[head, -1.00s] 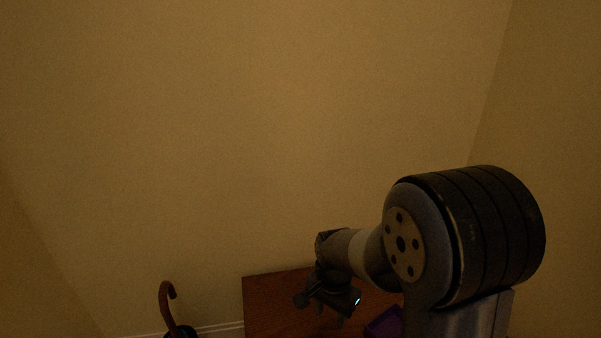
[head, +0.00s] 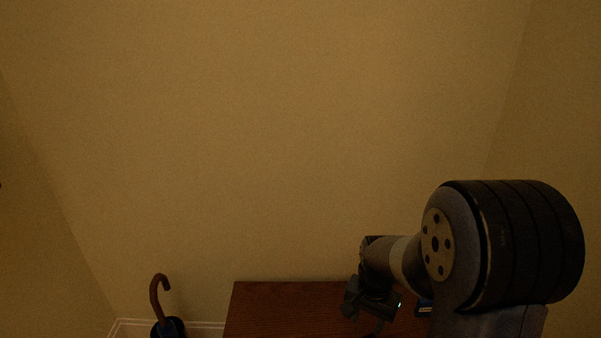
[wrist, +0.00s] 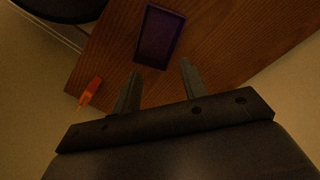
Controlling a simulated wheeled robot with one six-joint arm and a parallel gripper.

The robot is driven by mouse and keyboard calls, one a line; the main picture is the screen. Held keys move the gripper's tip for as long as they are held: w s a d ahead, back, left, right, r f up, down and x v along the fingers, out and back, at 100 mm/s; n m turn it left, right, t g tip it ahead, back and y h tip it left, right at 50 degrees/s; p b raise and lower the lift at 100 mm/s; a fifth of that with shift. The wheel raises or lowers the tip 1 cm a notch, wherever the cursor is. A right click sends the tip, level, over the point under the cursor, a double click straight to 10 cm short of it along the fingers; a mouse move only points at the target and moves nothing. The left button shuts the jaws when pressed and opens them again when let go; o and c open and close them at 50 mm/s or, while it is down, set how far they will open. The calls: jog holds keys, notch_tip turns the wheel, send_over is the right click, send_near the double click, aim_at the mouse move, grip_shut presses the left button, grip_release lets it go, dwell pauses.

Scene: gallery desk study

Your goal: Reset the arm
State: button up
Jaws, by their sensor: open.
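My gripper (wrist: 160,84) is open in the wrist view. Its two fingers are apart with nothing between them, and they point toward the wooden desk (wrist: 225,45). In the head view my gripper (head: 372,318) hangs over the desk (head: 275,312) at the lower right, with its fingertips dim and hard to make out. My arm reaches in from the right and hides part of the desk.
A purple tray (wrist: 147,42) lies on the desk beyond my fingers. An orange object (wrist: 90,92) lies by the desk edge. An umbrella (head: 157,292) stands in a dark holder left of the desk. Plain walls surround.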

jog(key=f+b, duration=0.1)
jog(key=f, duration=0.2)
jog(key=f+b, duration=0.1)
jog(key=f, duration=0.3)
jog(key=f+b, duration=0.1)
jog(key=f, duration=0.2)
jog(key=shift+d+f+b, duration=0.2)
jog(key=shift+d+b, duration=0.15)
jog(key=shift+b, duration=0.05)
notch_tip(320, 180, up, 3)
jog(key=shift+r+p, duration=0.1)
jog(key=shift+p, duration=0.6)
